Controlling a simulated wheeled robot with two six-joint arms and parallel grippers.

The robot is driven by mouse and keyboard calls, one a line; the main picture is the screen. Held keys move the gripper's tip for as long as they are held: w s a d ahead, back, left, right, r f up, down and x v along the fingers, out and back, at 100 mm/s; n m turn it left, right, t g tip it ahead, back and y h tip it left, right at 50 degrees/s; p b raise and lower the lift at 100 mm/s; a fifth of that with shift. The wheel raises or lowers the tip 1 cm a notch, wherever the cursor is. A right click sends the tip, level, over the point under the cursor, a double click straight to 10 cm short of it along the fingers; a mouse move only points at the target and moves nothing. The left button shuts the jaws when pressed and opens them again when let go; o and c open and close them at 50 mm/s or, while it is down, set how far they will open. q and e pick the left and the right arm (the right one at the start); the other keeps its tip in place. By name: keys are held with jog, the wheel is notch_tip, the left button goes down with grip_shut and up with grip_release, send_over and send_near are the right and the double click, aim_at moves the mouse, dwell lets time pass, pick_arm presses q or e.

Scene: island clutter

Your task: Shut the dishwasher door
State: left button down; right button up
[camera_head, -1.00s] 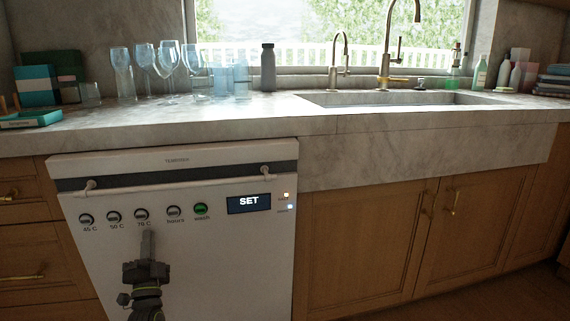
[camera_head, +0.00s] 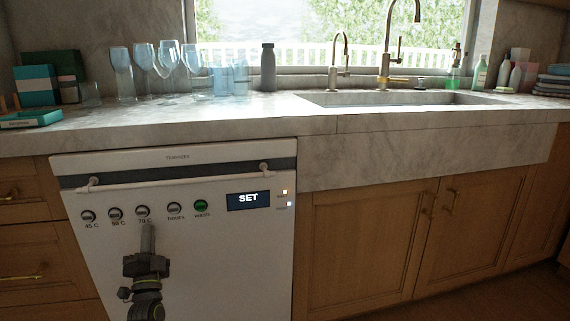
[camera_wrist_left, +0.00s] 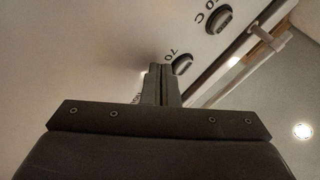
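The white dishwasher door (camera_head: 225,255) stands nearly upright under the counter, its top slightly tilted out at the left. It has a bar handle (camera_head: 180,180), a row of knobs, a green wash button and a SET display. My left gripper (camera_head: 148,232) is in front of the door, just below the 70 C knob, with its fingers together. In the left wrist view, the shut fingers (camera_wrist_left: 160,80) point at the door panel (camera_wrist_left: 90,50) close to a knob. They seem to touch or nearly touch the panel; nothing shows between them. My right gripper is not in view.
The stone counter (camera_head: 300,120) above holds wine glasses (camera_head: 168,62), a grey bottle (camera_head: 268,68) and a sink (camera_head: 400,98) with brass taps. Wooden cabinets (camera_head: 370,245) flank the dishwasher on both sides.

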pick_arm(q)
jog(key=shift+w+r, duration=0.15)
jog(key=shift+r, duration=0.15)
dwell(0.4)
jog(key=shift+p+v, duration=0.5)
jog(key=shift+v, duration=0.7)
jog(key=shift+p+v, duration=0.3)
jog(key=shift+v, duration=1.1)
